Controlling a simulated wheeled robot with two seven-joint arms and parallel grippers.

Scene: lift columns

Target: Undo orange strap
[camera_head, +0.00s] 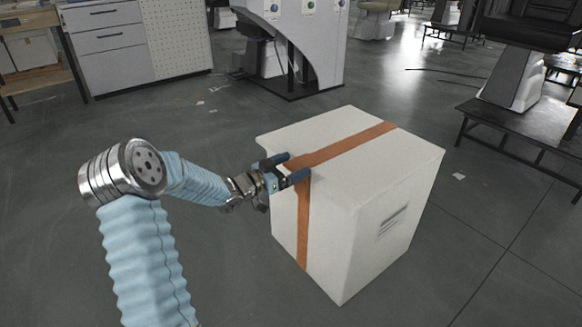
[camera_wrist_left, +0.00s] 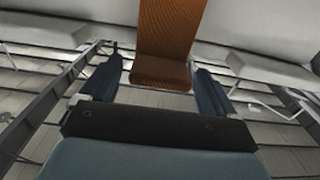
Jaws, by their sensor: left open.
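The orange strap (camera_head: 340,146) runs across the top of a large white box (camera_head: 395,240) and down its left front side. My left gripper (camera_head: 287,168) is at the box's upper left edge, where the strap bends over, and its fingers hide part of the strap there. In the left wrist view the strap (camera_wrist_left: 170,35) comes down between the two spread fingers of the gripper (camera_wrist_left: 162,82), and its lower end looks curled. The fingers stand apart on both sides of it. Whether either finger touches the strap or box is unclear. My right gripper is not in view.
The box stands on a grey floor (camera_head: 510,240) with open room around it. A white machine (camera_head: 310,45) stands behind it. A drawer cabinet (camera_head: 110,40) is at the back left, and a dark low bench (camera_head: 520,125) is at the right.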

